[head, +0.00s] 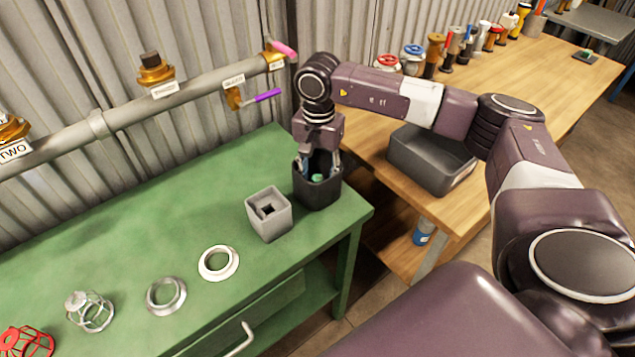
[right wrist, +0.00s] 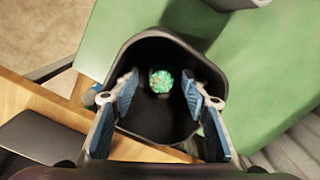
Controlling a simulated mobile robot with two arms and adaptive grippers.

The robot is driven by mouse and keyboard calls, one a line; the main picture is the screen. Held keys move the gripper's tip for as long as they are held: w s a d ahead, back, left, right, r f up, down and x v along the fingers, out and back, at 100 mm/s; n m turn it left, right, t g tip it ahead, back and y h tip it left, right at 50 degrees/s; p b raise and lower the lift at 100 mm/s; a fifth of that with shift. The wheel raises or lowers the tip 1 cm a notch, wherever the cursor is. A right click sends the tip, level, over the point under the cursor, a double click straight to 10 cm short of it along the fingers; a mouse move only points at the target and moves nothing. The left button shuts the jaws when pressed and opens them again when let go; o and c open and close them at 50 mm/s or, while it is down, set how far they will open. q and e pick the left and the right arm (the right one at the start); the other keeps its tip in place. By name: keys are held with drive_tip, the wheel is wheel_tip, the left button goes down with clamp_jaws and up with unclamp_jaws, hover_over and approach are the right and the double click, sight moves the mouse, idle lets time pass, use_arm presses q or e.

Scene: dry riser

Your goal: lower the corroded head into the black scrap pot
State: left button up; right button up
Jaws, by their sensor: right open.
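The black scrap pot (head: 319,190) stands at the right end of the green bench. The corroded head (right wrist: 161,81), green and mottled, lies inside the pot in the right wrist view; a bit of green (head: 317,177) shows in the head view too. My right gripper (right wrist: 166,90) is open, its blue-padded fingers apart on either side of the head and pointing down into the pot. In the head view my right gripper (head: 318,166) is over the pot's mouth. The fingers do not appear to touch the head. My left gripper is not in view.
Pale rings (head: 218,263) and wire cages lie further left on the green bench (head: 140,240). A grey bin (head: 430,160) sits on the wooden bench. A pipe (head: 190,92) with labelled valves runs behind.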

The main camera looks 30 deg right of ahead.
wheel_tip(320, 180, up, 12)
idle(0.5)
